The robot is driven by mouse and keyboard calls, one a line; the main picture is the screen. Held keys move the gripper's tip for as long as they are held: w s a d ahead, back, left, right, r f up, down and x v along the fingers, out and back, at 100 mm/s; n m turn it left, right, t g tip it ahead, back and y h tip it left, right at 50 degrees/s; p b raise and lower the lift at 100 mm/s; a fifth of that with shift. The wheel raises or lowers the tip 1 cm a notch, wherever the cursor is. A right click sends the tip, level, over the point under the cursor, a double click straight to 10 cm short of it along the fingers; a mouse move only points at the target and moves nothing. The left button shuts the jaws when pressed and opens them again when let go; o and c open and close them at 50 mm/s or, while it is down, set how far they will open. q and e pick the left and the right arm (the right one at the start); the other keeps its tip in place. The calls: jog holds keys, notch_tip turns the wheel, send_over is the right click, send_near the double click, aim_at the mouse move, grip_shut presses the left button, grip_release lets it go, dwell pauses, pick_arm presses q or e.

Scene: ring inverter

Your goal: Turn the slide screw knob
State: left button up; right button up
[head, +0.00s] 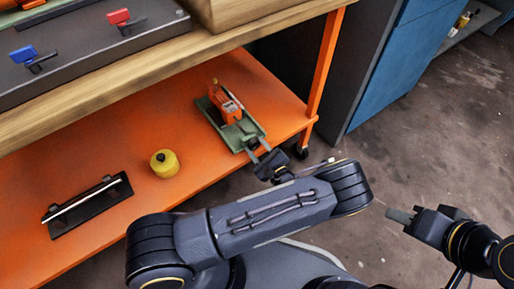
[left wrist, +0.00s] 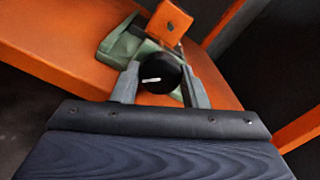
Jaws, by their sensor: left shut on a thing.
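The slide device on the orange shelf has a green base (head: 243,132) and an orange block (head: 229,102). It also shows in the left wrist view as a green base (left wrist: 122,42) with an orange block (left wrist: 169,21). The round black knob (left wrist: 162,76) with a white mark is at its near end. My left gripper (head: 258,152) is at that end; in the left wrist view its fingers (left wrist: 162,88) are on either side of the knob, shut on it. The knob is hard to make out in the head view. My right gripper (head: 396,214) is over the floor, away from the device; its jaw opening is unclear.
The orange shelf (head: 95,165) also bears a yellow round container (head: 164,164) and a black bar-like tool (head: 90,205). An orange post (head: 326,62) stands right of the device. Floor (head: 420,130) is open at right.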

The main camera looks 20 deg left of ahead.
pick_arm(q)
jog(key=shift+n, duration=0.3)
jog(key=o, duration=1)
